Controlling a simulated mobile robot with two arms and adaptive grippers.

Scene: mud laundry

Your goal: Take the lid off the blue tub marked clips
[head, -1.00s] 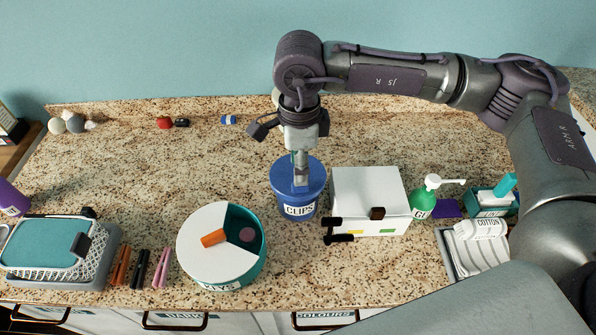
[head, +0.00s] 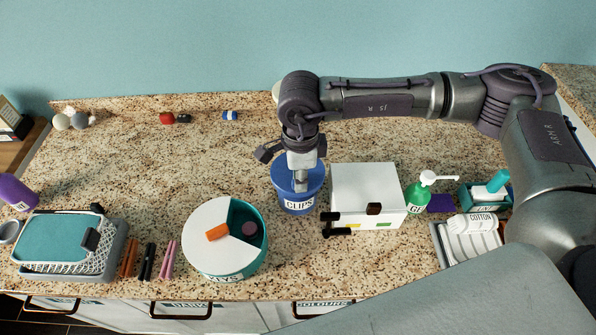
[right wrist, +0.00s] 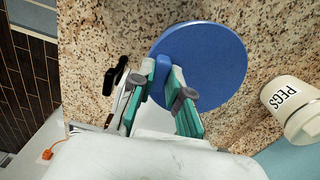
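The blue tub marked CLIPS (head: 299,204) stands upright on the counter in the head view. Its round blue lid (head: 314,172) is on top, and it fills much of the right wrist view (right wrist: 215,60). A raised blue handle (right wrist: 161,82) stands on the lid. My right gripper (head: 300,187) points down over the lid. In the right wrist view its teal fingers (right wrist: 163,88) stand either side of the handle with no clear gap, so it looks shut on it. My left gripper is not in view.
A white box (head: 365,184) with dark clips stands close right of the tub. A round white-topped, teal-sided container (head: 212,262) is at front left. A green pump bottle (head: 416,196) stands farther right. A PEGS container (right wrist: 295,108) shows in the right wrist view. The counter behind is mostly clear.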

